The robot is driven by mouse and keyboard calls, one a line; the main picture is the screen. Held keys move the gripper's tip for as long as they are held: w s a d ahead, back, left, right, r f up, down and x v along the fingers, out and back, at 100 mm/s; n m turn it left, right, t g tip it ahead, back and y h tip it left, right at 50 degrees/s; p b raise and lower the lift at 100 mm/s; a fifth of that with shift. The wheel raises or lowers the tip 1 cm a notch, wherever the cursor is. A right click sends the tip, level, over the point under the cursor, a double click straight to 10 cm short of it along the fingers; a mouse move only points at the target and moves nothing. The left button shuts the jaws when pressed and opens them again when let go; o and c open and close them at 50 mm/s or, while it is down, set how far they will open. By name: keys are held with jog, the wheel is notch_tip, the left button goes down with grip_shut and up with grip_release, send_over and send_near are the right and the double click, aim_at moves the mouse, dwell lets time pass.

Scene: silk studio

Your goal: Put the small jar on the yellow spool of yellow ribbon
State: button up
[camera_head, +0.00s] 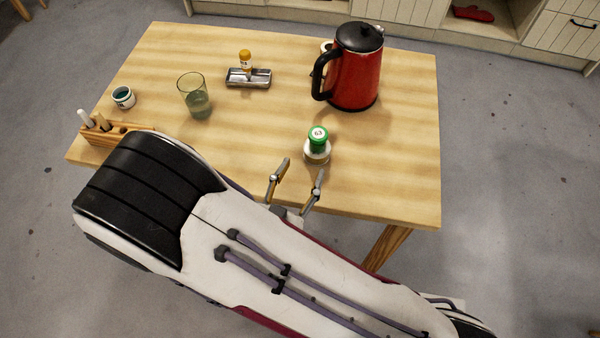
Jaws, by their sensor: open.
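A small white jar (123,97) with dark teal contents stands near the table's left edge. A small yellow-orange spool (245,60) with a pale lower part stands upright at the metal tray, towards the back. A green spool-like piece (318,141) with a round white label reading 63 sits on a pale round base (317,157), which may be another jar or spool; I cannot tell which. My gripper (301,169) is open, its two fingers apart, near the front edge of the table. Its fingertips are just in front of the green piece, and nothing shows between them.
A red kettle (354,75) with a black handle stands at the back right, partly hiding a pale object (326,46). A green-tinted glass (195,98) stands left of centre. The metal tray (262,80) is behind it. A wooden holder (98,139) is at the left. The table's right side is clear.

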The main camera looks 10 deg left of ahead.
jog(key=shift+w, duration=0.1)
dwell(0.7)
jog(key=shift+w+a+f+m+g, duration=0.1)
jog(key=shift+w+a+m+g, duration=0.1)
jog(key=shift+w+g, duration=0.2)
jog(key=shift+w+a+f+m+g, duration=0.1)
jog(key=shift+w+m+g, duration=0.15)
jog(key=shift+w, duration=0.2)
jog(key=w+g, duration=0.1)
jog(key=w+a+g+y, duration=0.1)
jog(key=w+r+m+g+y, duration=0.1)
jog(key=shift+w+a, duration=0.3)
jog(key=shift+a, duration=0.1)
jog(key=d+r+n+g+y, duration=0.1)
jog(key=d+r+g+y, duration=0.15)
jog(key=r, duration=0.55)
jog(key=d+r+n+g+y, duration=0.2)
jog(key=d+r+y, duration=0.15)
jog(key=r, duration=0.45)
jog(key=s+d+r+h, duration=0.2)
jog(key=s+d, duration=0.5)
jog(key=d, duration=0.3)
jog(key=s+d+r+g+h, duration=0.1)
jog(key=s+d+r+h, duration=0.2)
jog(key=s+d, duration=0.5)
jog(key=d+n, duration=0.1)
jog(key=d, duration=0.2)
jog(key=shift+s+d+r+g, duration=0.25)
jog(key=shift+r+g, duration=0.05)
jog(key=shift+r, duration=0.05)
